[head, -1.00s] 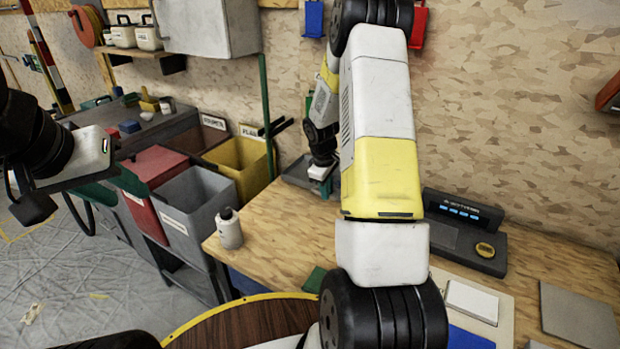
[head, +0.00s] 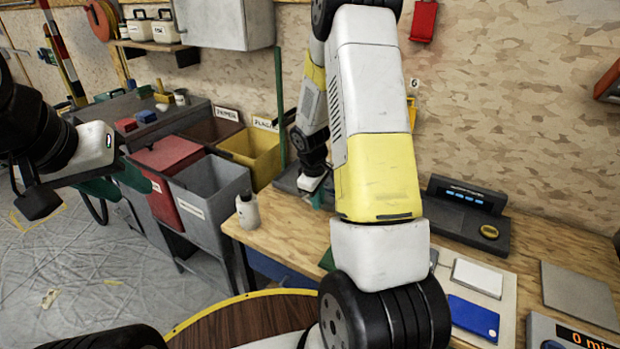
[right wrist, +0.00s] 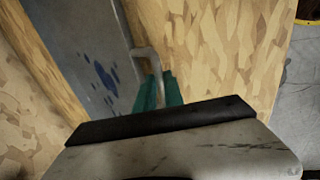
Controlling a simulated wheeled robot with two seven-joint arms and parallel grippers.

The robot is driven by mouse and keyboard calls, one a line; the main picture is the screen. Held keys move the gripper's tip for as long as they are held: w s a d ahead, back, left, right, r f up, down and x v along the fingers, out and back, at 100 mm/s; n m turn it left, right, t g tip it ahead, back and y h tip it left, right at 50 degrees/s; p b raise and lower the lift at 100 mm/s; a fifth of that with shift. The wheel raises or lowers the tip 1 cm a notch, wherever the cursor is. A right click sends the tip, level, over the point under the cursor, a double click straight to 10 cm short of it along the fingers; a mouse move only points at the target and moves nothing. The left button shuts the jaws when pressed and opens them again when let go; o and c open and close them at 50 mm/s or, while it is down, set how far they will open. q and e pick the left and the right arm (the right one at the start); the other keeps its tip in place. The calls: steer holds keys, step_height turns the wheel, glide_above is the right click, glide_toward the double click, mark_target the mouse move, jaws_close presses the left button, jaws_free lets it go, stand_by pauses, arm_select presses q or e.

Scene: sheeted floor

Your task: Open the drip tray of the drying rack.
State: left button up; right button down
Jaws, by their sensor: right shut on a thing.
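The drip tray (head: 284,182) is a grey, shallow piece low at the back left of the wooden bench in the head view. In the right wrist view the tray (right wrist: 88,55) shows a grey-blue surface with dark blue stains and a metal loop handle (right wrist: 143,53). My right gripper (head: 318,196) is at the tray's near side. Its teal fingertips (right wrist: 156,92) are shut on the handle. My arm hides most of the rack. My left gripper (head: 75,185) is at the far left, away from the bench; its jaw opening is not clear.
A white bottle (head: 248,210) stands on the bench's left edge. Red (head: 165,155), grey (head: 208,190) and yellow (head: 252,150) bins stand left of it. A dark console (head: 465,215) and a blue card (head: 474,317) lie to the right.

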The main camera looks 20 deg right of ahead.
steer(key=shift+s+a, duration=1.45)
steer(key=shift+a, duration=0.2)
steer(key=c, duration=1.5)
jaws_free()
steer(key=shift+o, duration=0.2)
steer(key=shift+r, duration=0.15)
step_height(320, 180, up, 7)
steer(key=s+a, duration=0.1)
steer(key=shift+r, duration=0.2)
